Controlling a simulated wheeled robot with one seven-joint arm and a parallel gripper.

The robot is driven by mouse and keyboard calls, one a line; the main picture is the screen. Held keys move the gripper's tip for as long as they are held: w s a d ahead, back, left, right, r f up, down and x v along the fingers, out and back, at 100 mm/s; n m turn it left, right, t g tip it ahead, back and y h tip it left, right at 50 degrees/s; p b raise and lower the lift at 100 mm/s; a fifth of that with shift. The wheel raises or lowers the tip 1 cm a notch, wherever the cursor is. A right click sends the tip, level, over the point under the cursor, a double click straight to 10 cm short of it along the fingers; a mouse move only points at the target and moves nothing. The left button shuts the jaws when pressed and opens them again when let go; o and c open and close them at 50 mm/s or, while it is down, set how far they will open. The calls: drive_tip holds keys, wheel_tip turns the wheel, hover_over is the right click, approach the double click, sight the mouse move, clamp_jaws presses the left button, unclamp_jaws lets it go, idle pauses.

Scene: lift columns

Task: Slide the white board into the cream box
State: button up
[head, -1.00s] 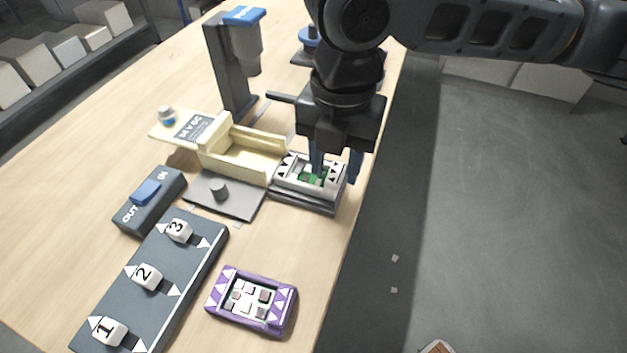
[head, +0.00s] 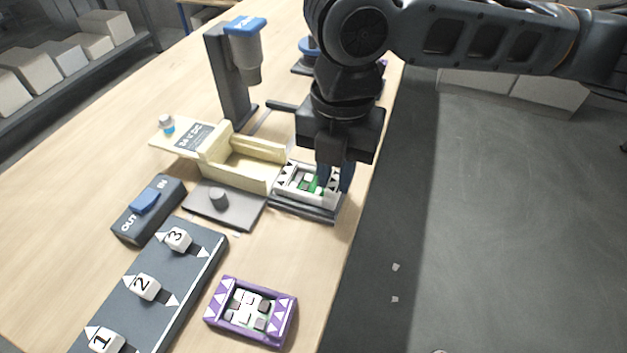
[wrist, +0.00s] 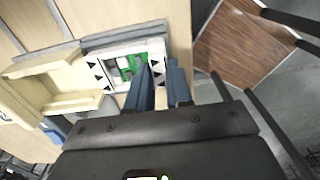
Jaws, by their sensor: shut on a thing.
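The white board (head: 288,186) has black triangles at its ends and green patches with small blocks in its middle. It lies on a dark grey stand (head: 312,211) at the table's right edge, and also shows in the wrist view (wrist: 97,73). The cream box (head: 249,178) is just left of it, its open trough lined up with the board. The board appears outside the trough. My gripper (head: 333,180) is over the board's right end, blue fingers pointing down, shut on the board. In the wrist view my gripper (wrist: 163,72) covers that end, so the grip itself is partly hidden.
A grey plate with a knob (head: 219,200) lies in front of the box. A dark column with a blue top (head: 229,70) stands behind it. An IN/OUT switch (head: 147,205), a numbered slider panel (head: 145,288) and a purple-framed board (head: 251,312) are nearer. Floor drops away right.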

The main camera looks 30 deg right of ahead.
drive_tip(key=shift+w+a+p, duration=0.25)
drive_tip(key=shift+w+a, duration=0.75)
drive_tip(key=shift+w, duration=0.4)
drive_tip(key=shift+w+a+p, duration=0.25)
drive_tip(key=shift+w+a, duration=0.75)
drive_tip(key=shift+w, duration=0.4)
drive_tip(key=shift+w+a+p, duration=0.25)
drive_tip(key=shift+w+a, duration=0.75)
drive_tip(key=shift+w, duration=0.4)
drive_tip(key=o, duration=0.7)
drive_tip(key=shift+o, duration=0.2)
drive_tip(key=shift+r, duration=0.1)
wheel_tip(320, 180, up, 6)
drive_tip(key=p, duration=0.5)
